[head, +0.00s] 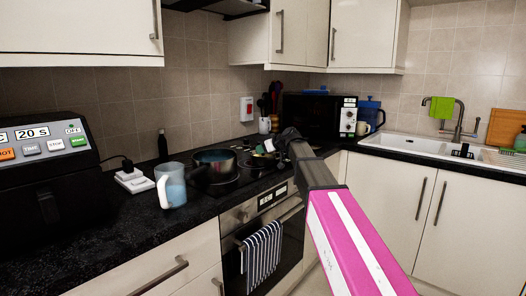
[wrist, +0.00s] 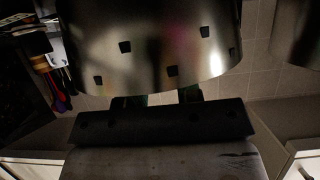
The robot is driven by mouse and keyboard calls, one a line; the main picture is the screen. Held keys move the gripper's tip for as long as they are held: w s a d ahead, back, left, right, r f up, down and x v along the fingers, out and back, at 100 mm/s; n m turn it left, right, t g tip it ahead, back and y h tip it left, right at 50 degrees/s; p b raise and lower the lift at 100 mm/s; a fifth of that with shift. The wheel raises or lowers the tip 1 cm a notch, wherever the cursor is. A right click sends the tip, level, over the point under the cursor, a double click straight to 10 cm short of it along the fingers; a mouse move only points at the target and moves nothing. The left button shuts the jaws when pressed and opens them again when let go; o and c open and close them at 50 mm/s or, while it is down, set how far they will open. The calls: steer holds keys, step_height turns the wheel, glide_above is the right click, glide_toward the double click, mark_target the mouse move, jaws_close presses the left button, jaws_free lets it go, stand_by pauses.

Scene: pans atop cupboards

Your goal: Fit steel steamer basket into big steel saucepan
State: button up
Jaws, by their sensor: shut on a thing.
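The steel steamer basket (wrist: 150,45), a shiny curved wall with small square holes, fills the top middle of the wrist view. My gripper (wrist: 155,99) is shut on it, with the fingertips partly hidden at its lower edge. In the head view my gripper (head: 286,138) is over the far side of the hob, and the basket is hard to make out there.
A white-handled jug (head: 172,186) stands on the counter left of the hob (head: 240,181). A microwave (head: 318,113) and a utensil holder (head: 265,124) stand behind my gripper. A dark appliance (head: 40,190) fills the left counter. The sink (head: 410,143) is at the right.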

steer(key=shift+f, duration=0.2)
steer(key=shift+f, duration=0.15)
steer(key=o, duration=1.1)
steer(key=shift+c, duration=0.2)
